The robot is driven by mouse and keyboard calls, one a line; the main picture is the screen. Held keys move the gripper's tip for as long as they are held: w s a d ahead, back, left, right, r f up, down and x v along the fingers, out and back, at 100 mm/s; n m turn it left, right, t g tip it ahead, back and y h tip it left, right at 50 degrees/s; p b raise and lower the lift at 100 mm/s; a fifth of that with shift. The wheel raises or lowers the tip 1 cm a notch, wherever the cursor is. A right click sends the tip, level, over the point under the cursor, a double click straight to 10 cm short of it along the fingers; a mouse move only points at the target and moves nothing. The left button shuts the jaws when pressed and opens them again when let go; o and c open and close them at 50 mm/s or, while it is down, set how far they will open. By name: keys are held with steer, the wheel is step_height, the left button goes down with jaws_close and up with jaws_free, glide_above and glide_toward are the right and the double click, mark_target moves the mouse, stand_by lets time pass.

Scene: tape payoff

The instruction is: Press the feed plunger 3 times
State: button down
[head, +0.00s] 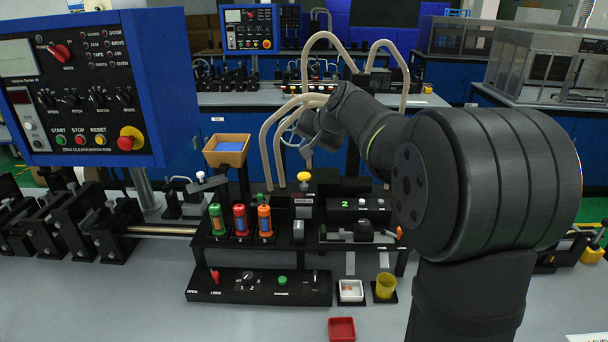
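A yellow-topped knob (304,177), which looks like the feed plunger, stands up from the black machine in the middle of the head view, with a dark block below it. My gripper (306,152) hangs just above the knob, with a gap visible between them. It is small and partly hidden by my own wrist, so I cannot see whether its fingers are apart. Nothing shows held in it. The black machine (222,262) carries green, red and orange cylinders to the left of the knob and a block marked 2 to the right.
A control panel (288,283) with a red lever and green button lies in front. A white tray (351,291), yellow cup (385,287) and red tray (342,329) stand at front right. A wooden hopper (227,150) and beige hoses (268,145) rise nearby. A blue control box (158,80) stands left.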

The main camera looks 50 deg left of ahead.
mark_target(306, 176)
step_height(306, 176, up, 4)
steer(key=shift+f, duration=0.1)
stand_by(0.4)
steer(key=shift+f, duration=4.45)
steer(key=shift+f, duration=0.1)
steer(key=shift+f, duration=0.3)
